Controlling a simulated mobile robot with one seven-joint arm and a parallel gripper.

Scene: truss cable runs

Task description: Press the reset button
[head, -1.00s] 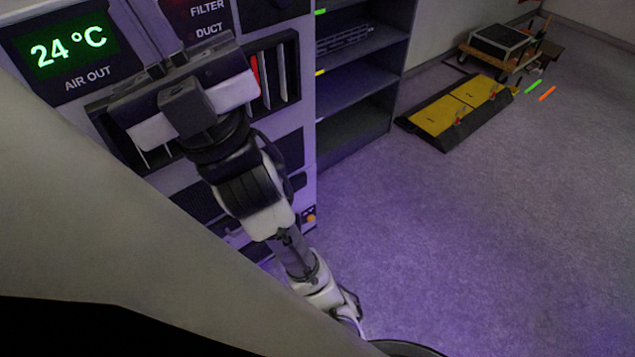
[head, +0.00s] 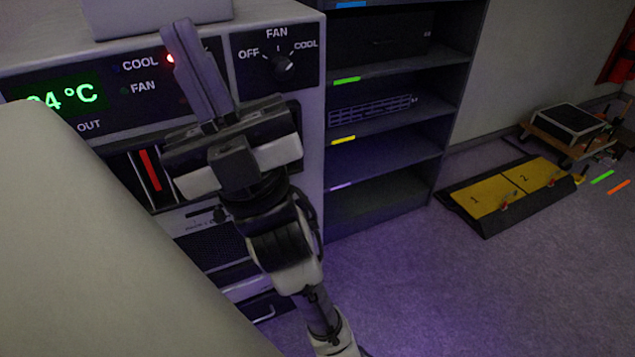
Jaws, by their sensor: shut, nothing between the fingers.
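My gripper (head: 180,32) is shut and empty. Its two dark fingers point up, side by side, in front of the cabinet's (head: 313,130) control panel. A small glowing red light (head: 170,58) shows right at the left edge of the fingers; I cannot tell whether they touch it. Any label to the right of this light is hidden behind the fingers. I cannot make out a button marked reset. A temperature display (head: 62,97), partly cut off, and the COOL (head: 140,64) and FAN (head: 143,86) labels are left of the gripper.
A fan knob (head: 283,64) is right of the fingers. A vertical red strip (head: 150,170) shows in the dark opening below. A dark shelf unit (head: 455,110) stands beside the cabinet. Yellow ramp plates (head: 500,192) and a low cart (head: 565,130) are further right. The floor (head: 480,290) in front is clear.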

